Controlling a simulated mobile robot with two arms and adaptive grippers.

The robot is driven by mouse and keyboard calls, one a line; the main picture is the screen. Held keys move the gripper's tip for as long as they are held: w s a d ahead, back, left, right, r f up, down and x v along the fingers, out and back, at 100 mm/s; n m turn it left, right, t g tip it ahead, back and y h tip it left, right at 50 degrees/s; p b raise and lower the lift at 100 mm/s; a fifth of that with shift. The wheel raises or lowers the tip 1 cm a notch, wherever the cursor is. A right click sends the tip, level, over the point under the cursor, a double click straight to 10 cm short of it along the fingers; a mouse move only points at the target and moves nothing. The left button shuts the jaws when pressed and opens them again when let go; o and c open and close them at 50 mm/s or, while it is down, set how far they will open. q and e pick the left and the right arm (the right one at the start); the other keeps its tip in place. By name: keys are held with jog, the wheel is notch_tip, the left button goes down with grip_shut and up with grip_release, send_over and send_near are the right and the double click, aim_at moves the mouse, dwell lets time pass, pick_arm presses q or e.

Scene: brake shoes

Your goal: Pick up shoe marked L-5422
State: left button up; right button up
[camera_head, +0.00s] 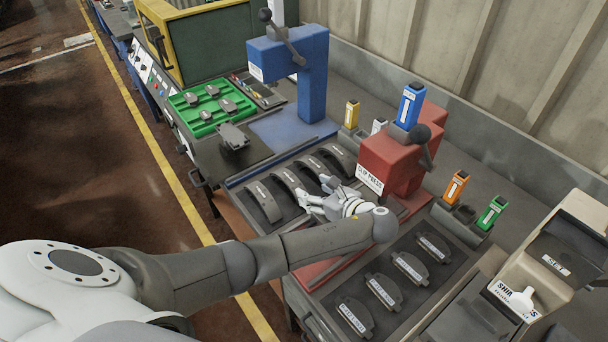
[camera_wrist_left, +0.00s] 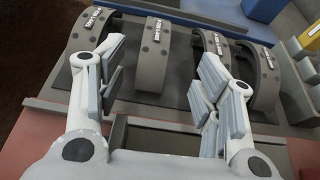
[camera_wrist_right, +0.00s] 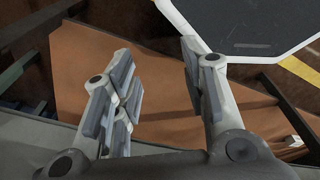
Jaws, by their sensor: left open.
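A row of several dark curved brake shoes lies in the left tray, among them the ones at the near end (camera_head: 264,201) and far end (camera_head: 341,157). Each has a small white label, too small to read, so I cannot tell which is L-5422. My left gripper (camera_head: 318,194) is open and empty, over the front right side of this tray. In the left wrist view its spread fingers (camera_wrist_left: 162,75) face the shoes, with a middle shoe (camera_wrist_left: 153,58) between them and apart from them. My right gripper (camera_wrist_right: 157,75) shows only in its wrist view, open and empty.
A red press (camera_head: 390,160) stands just right of my left gripper, a blue press (camera_head: 312,80) behind the tray. Several labelled flat pads (camera_head: 384,290) lie in the right tray. A green tray (camera_head: 207,110) with grey parts is at the left. Brown sheeting (camera_wrist_right: 90,80) lies beyond my right gripper.

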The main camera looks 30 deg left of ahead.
aim_at(291, 180)
pick_arm(q)
jog(key=shift+x, duration=1.15)
jog(key=a, duration=0.2)
jog(key=shift+a+f+p, duration=0.3)
jog(key=shift+a, duration=0.1)
jog(key=shift+w+a+f, duration=0.2)
jog(key=shift+w+a, duration=0.05)
jog(key=x, duration=0.5)
jog(key=shift+w+d, duration=0.1)
jog(key=shift+d, duration=0.1)
jog(key=shift+c, duration=0.3)
jog(key=c, duration=1.2)
grip_shut()
pick_arm(e)
jog(key=shift+s+r, duration=0.3)
jog(key=shift+s, duration=0.2)
jog(key=shift+s+r, duration=0.25)
jog(key=shift+s, duration=0.2)
pick_arm(q)
jog(key=shift+r, duration=0.15)
